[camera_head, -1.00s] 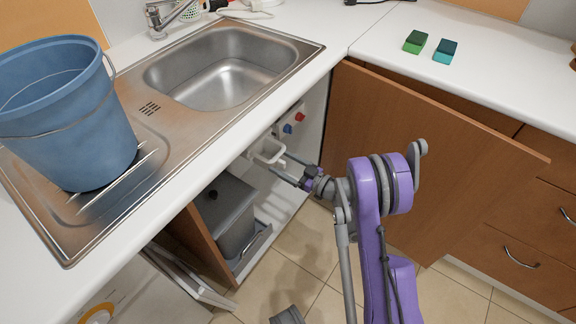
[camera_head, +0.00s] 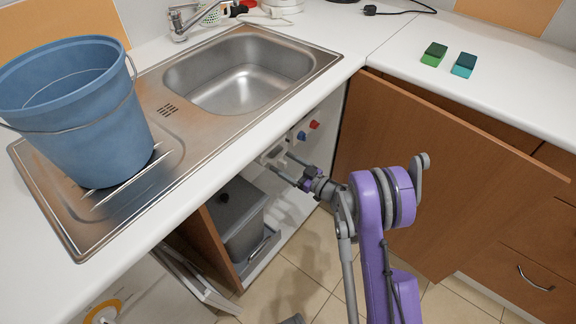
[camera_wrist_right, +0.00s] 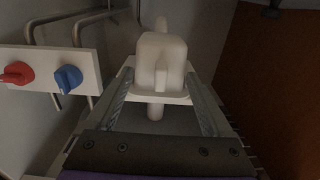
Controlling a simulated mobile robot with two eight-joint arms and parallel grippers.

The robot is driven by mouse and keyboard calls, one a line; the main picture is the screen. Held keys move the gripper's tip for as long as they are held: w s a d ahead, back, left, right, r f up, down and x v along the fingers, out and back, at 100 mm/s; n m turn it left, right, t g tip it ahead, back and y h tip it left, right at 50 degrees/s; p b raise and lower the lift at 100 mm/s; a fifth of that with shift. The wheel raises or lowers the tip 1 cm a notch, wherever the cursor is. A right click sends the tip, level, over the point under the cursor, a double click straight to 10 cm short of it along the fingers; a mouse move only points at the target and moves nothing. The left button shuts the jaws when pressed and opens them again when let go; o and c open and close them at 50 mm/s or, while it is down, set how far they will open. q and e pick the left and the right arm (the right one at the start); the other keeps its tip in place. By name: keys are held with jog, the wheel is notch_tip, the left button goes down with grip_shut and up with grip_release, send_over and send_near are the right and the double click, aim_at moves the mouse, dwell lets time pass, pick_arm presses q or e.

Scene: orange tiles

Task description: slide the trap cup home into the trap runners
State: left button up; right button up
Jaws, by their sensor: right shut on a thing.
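The trap cup (camera_wrist_right: 163,68) is a white, boxy piece with a flat flange and a short stub below, in the right wrist view. My right gripper (camera_wrist_right: 160,82) is shut on it, with one grey finger along each side. In the head view my right gripper (camera_head: 277,168) reaches into the open cabinet under the sink, and the white cup (camera_head: 268,156) shows only in part below the counter edge. I cannot make out the trap runners clearly; a pale upright piece (camera_wrist_right: 161,24) shows just beyond the cup. My left gripper is not in view.
A white panel with a red knob (camera_wrist_right: 17,73) and a blue knob (camera_wrist_right: 68,79) stands left of the cup, with grey pipes behind. A lidded grey bin (camera_head: 238,218) stands low in the cabinet. An open brown door (camera_head: 430,170) is at the right. A blue bucket (camera_head: 75,110) stands on the drainer.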

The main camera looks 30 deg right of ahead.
jog(key=shift+w+a, duration=0.1)
jog(key=shift+w, duration=0.05)
jog(key=o, duration=1.6)
jog(key=p+v, duration=0.1)
jog(key=v, duration=0.9)
jog(key=shift+s, duration=0.4)
